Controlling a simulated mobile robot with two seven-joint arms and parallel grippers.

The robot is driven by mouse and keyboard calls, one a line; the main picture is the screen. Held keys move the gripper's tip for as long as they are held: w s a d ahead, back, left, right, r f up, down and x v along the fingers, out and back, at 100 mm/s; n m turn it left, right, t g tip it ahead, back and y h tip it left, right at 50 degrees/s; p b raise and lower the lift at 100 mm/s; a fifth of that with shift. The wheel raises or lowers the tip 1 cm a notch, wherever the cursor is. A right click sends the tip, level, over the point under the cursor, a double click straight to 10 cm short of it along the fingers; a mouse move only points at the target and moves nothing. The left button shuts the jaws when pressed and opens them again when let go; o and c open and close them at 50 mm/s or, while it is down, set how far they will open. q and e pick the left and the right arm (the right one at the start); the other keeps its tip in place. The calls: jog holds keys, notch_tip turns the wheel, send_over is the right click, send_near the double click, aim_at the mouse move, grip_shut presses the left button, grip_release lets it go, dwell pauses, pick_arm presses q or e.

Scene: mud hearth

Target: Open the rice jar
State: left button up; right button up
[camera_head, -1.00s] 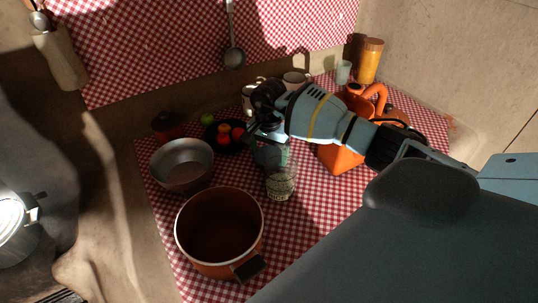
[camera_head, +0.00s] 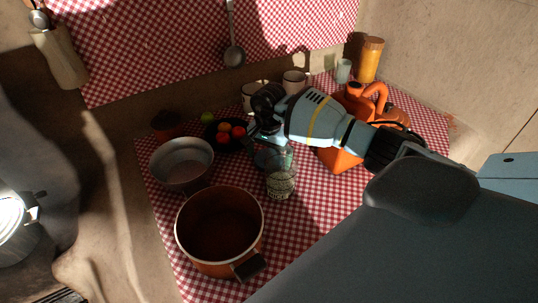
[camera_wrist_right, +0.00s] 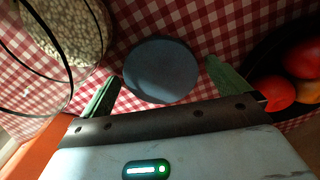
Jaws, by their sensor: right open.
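The rice jar (camera_head: 281,182) is clear glass with pale rice in its lower part. It stands upright on the checked cloth, and its top looks uncovered. In the right wrist view the rice (camera_wrist_right: 70,28) shows through the glass at the upper left. A round blue-grey lid (camera_wrist_right: 160,70) appears to lie flat on the cloth beside the jar; it also shows in the head view (camera_head: 266,159). My right gripper (camera_head: 264,140) is open above the lid. In the wrist view its green fingers (camera_wrist_right: 165,86) are apart, on either side of the lid. My left gripper is not in view.
An orange-brown pot (camera_head: 220,235) stands in front of the jar, and a metal bowl (camera_head: 182,165) to its left. A dark plate of fruit (camera_head: 224,133) is behind. An orange jug (camera_head: 342,158) is close on the right. Cloth at the front right is clear.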

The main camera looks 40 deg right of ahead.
jog(key=shift+w+r, duration=0.1)
jog(key=shift+r, duration=0.5)
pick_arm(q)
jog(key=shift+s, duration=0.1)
pick_arm(e)
notch_tip(320, 180, up, 11)
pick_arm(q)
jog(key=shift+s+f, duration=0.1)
